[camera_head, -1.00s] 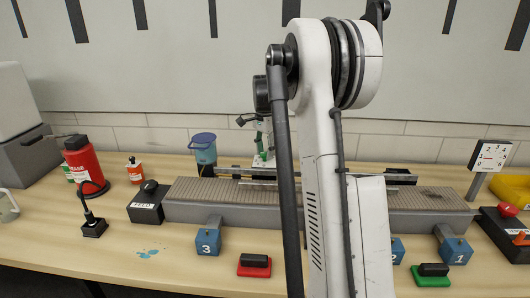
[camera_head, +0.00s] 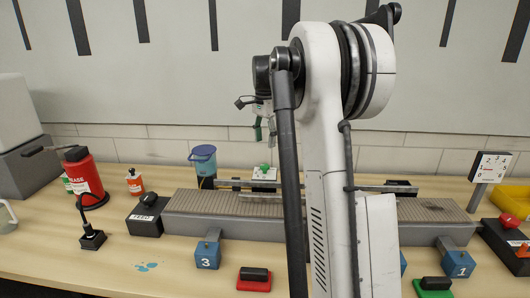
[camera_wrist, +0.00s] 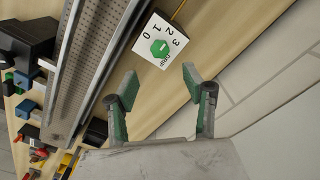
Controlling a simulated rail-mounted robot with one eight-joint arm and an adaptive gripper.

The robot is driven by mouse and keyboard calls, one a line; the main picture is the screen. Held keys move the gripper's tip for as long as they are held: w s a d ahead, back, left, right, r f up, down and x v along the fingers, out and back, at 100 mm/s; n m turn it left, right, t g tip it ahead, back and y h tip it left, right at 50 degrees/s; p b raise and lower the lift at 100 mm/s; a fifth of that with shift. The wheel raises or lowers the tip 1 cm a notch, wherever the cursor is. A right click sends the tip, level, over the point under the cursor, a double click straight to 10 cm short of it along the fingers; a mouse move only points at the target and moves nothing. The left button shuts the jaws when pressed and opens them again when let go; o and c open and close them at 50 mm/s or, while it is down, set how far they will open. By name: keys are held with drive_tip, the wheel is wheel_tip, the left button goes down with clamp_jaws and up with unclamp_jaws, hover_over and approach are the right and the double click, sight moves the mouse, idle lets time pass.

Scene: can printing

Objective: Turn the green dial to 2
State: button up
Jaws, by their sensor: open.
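The green dial (camera_head: 264,168) sits on a small white box (camera_head: 262,176) behind the conveyor. In the wrist view the green dial (camera_wrist: 160,48) is a hexagonal knob with a pale mark, on a white face (camera_wrist: 145,47) printed with 0, 1, 2 and 3. I cannot tell for sure which number the mark points to. My gripper (camera_wrist: 160,77) is open and empty, its two green-padded fingers apart from the dial. In the head view my gripper (camera_head: 264,128) hangs above the dial, partly hidden by my arm.
The conveyor (camera_head: 225,214) with metal rails runs in front of the dial. A blue cup (camera_head: 203,157) stands left of it. Blue numbered blocks, a red-based switch (camera_head: 254,279) and a green-based one (camera_head: 433,287) are in front. A gauge sign (camera_head: 490,166) stands at right.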

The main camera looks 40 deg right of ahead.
drive_tip(key=shift+r, duration=1.1)
drive_tip(key=s+a+r+n+t, duration=0.1)
drive_tip(key=s+a+n, duration=0.25)
drive_tip(key=a, duration=0.45)
drive_tip(key=s+a+r+n+t+h, duration=0.1)
drive_tip(key=s+a+n, duration=0.25)
drive_tip(key=a, duration=0.55)
drive_tip(key=s+a+r+n+t, duration=0.15)
drive_tip(key=s+a, duration=0.25)
drive_tip(key=a, duration=0.4)
drive_tip(key=s+a+f+n+t, duration=0.2)
drive_tip(key=s+a+f+n, duration=0.3)
drive_tip(key=s+a+f, duration=0.1)
drive_tip(key=s+a+f+n+t+y, duration=0.1)
drive_tip(key=s+a+f+n, duration=0.4)
drive_tip(key=s+a, duration=0.4)
drive_tip(key=shift+s+f+t, duration=0.35)
drive_tip(key=shift+s, duration=0.3)
